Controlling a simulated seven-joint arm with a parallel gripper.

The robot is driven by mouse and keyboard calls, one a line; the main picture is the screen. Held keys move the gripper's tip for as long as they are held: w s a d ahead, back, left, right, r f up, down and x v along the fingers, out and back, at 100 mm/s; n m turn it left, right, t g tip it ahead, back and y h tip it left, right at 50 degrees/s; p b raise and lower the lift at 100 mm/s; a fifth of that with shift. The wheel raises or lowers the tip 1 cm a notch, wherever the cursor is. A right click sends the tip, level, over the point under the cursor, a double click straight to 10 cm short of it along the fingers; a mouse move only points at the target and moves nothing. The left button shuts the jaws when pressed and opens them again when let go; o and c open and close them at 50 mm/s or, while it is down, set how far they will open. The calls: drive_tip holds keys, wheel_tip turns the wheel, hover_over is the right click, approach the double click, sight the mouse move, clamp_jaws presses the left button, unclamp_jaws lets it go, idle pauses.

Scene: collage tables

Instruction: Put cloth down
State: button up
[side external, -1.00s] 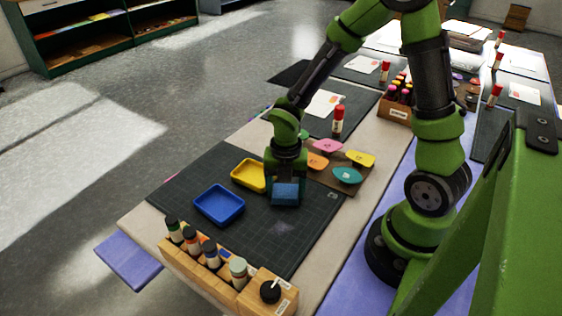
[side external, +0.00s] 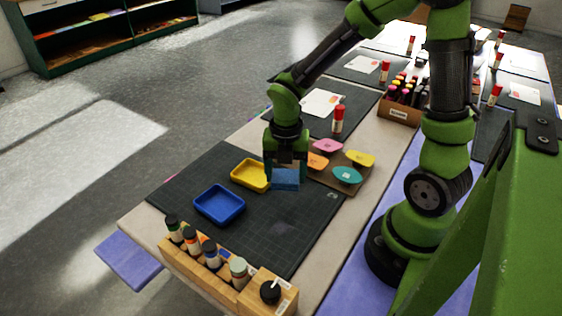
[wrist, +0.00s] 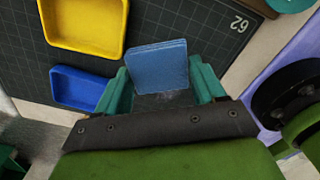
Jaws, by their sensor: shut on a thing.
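The blue cloth (side external: 285,179) is a small folded block held at the tips of my gripper (side external: 285,168). It also shows in the wrist view (wrist: 160,68), between the two green fingers. My gripper is shut on it. In the side view the cloth is over the dark gridded mat (side external: 262,222), just right of the yellow tray. I cannot tell whether it touches the mat.
A yellow tray (side external: 249,175) and a blue tray (side external: 219,205) lie on the mat, both empty. A wooden rack of bottles (side external: 212,262) lines the front edge. The mat's front right is clear.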

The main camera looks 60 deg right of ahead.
sight(247, 252)
drive_tip(key=shift+a, duration=0.1)
idle(0.3)
drive_tip(key=shift+n, duration=0.6)
drive_tip(key=a, duration=0.6)
drive_tip(key=a+r, duration=0.1)
drive_tip(key=a, duration=0.3)
drive_tip(key=shift+a+r, duration=0.1)
drive_tip(key=s+a+r+m, duration=0.1)
drive_tip(key=s+a+m, duration=0.1)
drive_tip(key=a+m, duration=0.5)
drive_tip(key=shift+w+a+f, duration=0.1)
drive_tip(key=shift+f, duration=3.35)
drive_tip(key=shift+f, duration=0.1)
drive_tip(key=o, duration=1.2)
